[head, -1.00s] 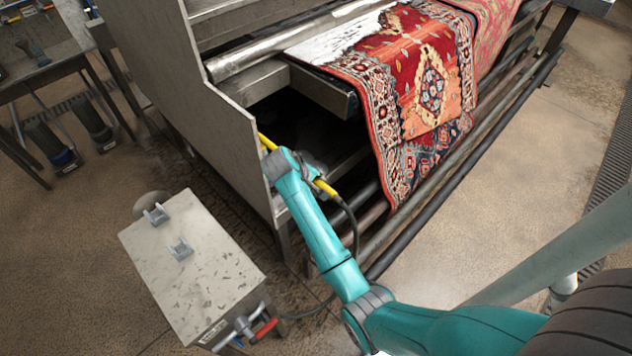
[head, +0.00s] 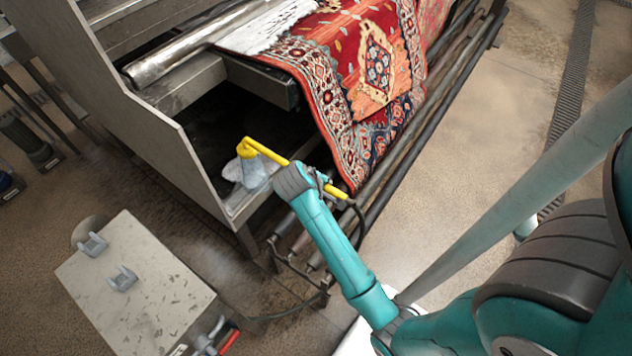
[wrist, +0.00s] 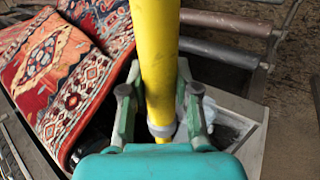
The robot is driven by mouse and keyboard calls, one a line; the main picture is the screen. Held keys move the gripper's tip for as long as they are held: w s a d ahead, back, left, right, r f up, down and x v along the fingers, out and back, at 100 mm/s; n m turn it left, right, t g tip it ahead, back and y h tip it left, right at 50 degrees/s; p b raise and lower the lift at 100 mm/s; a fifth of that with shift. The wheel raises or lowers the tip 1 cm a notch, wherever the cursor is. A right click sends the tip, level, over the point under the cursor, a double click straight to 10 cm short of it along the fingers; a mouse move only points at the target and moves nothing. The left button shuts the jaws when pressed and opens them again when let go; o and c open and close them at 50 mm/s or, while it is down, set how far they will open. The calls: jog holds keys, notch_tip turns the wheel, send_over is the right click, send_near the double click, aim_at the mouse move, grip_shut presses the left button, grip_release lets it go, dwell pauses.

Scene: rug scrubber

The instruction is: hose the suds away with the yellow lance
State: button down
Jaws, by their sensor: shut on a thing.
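The yellow lance (head: 268,154) is held across the open end of the steel rug machine, its bent tip at the left. My gripper (head: 306,173) is shut on it; the wrist view shows fingers (wrist: 160,104) on both sides of the yellow shaft (wrist: 160,50). A pale, whitish clump (head: 252,172) lies just below the lance tip, in the machine's dark lower opening; I cannot tell if it is suds or spray. White suds (head: 262,27) also cover the rug's upper left end. The patterned red rug (head: 345,70) drapes over the machine's front.
The machine's steel side panel (head: 150,120) stands left of the lance. A low box with two empty cradles (head: 140,290) stands at lower left. A dark hose (head: 357,215) hangs from the lance. Rollers run below the rug; floor at right is clear.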

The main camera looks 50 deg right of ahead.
aim_at(282, 161)
jog(key=shift+w+a, duration=0.2)
jog(key=shift+w, duration=7.3)
